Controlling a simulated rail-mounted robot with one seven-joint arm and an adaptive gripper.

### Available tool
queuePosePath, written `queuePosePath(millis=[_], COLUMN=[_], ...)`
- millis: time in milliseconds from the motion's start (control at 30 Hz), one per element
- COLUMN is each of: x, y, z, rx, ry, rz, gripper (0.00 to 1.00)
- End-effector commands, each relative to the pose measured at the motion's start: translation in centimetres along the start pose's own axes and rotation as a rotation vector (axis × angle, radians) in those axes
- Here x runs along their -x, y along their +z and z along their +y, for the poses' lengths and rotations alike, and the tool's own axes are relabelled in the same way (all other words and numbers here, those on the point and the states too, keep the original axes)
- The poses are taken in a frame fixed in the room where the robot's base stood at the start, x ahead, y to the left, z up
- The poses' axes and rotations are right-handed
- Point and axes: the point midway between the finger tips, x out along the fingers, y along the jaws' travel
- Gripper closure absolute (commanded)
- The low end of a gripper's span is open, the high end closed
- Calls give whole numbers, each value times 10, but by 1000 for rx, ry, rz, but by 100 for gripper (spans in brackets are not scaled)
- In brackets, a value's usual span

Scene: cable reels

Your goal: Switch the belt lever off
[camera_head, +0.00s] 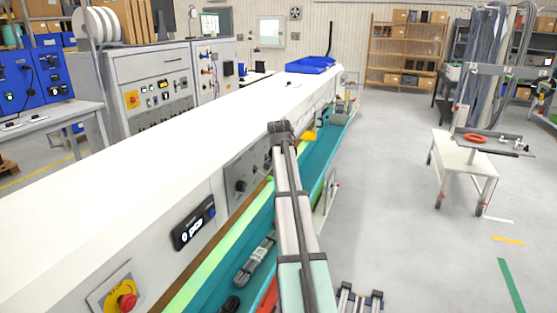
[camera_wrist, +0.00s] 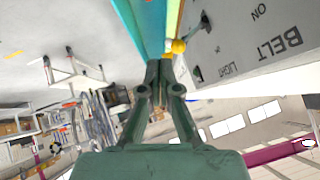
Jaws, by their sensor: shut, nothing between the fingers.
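In the wrist view, the grey control panel (camera_wrist: 235,50) shows upside down on the right, with the words BELT, ON and LIGHT. A dark lever (camera_wrist: 203,24) near the word ON leans toward a yellow ball (camera_wrist: 178,46), which looks like its knob. My gripper (camera_wrist: 158,65) is shut and empty, just left of and below the ball in this view. I cannot tell whether they touch. In the head view, the panel (camera_head: 243,184) is on the bench's side, partly behind my arm. My fingertips and the lever cannot be made out there.
A small black switch (camera_wrist: 197,75) sits beside the word LIGHT. The teal conveyor belt (camera_head: 215,283) runs below the panel and carries a dark cable bundle (camera_head: 256,260). A red stop button (camera_head: 126,301) is at near left. The floor on the right is open up to a white cart (camera_head: 462,157).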

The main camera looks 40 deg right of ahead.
Motion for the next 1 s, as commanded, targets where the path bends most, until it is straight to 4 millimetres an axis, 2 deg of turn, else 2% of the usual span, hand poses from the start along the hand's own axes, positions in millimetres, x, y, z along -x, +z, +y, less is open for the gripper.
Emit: queuePosePath(millis=[33,200,400,1000], x=[11,39,57,58], y=[3,4,3,2], z=[5,12,16,17], rx=[-1,0,0,5], ry=[-2,-1,-1,2], rz=[3,2,0,-2], gripper=[100,100,100,100])
